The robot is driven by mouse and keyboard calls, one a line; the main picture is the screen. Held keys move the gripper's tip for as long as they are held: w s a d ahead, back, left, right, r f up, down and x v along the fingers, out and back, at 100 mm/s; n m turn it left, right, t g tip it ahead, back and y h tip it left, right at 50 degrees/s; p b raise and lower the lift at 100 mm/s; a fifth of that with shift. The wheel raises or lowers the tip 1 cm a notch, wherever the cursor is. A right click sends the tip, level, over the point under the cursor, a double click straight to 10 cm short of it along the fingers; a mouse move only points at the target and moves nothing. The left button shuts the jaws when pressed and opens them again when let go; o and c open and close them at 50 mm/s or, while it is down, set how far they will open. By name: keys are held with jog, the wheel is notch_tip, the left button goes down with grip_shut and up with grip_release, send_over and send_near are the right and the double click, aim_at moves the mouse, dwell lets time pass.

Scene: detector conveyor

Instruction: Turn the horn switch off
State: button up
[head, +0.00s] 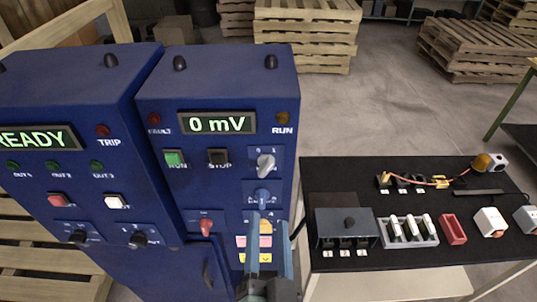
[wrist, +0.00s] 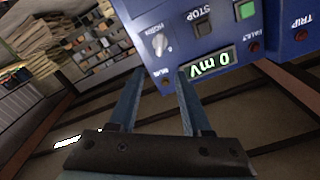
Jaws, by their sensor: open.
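The horn switch (head: 265,163) is a pale rotary knob on the right-hand blue cabinet (head: 160,120), below the RUN lamp and right of the STOP button. In the wrist view the same knob (wrist: 160,43) shows upside down, with a HORN label beside it. I cannot tell its exact setting. My gripper (head: 270,218) is in front of the lower part of the panel in the head view, below the knob. It is open and empty. In the wrist view the gripper (wrist: 158,75) points toward the panel, with the knob beyond and between its fingers, apart from them.
A blue rotary knob (head: 262,198) sits just under the horn switch. A red knob (head: 206,226), green RUN button (head: 175,158) and dark STOP button (head: 218,157) are close by. A display (head: 217,123) reads 0 mV. A black-topped table (head: 345,180) with small parts stands right.

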aim_at(269, 168)
jog(key=w+p, duration=0.4)
jog(key=w, duration=0.7)
jog(key=shift+w+r, duration=0.1)
jog(key=shift+w, duration=0.05)
jog(key=shift+w+p, duration=0.4)
jog(key=shift+w, duration=0.4)
grip_shut()
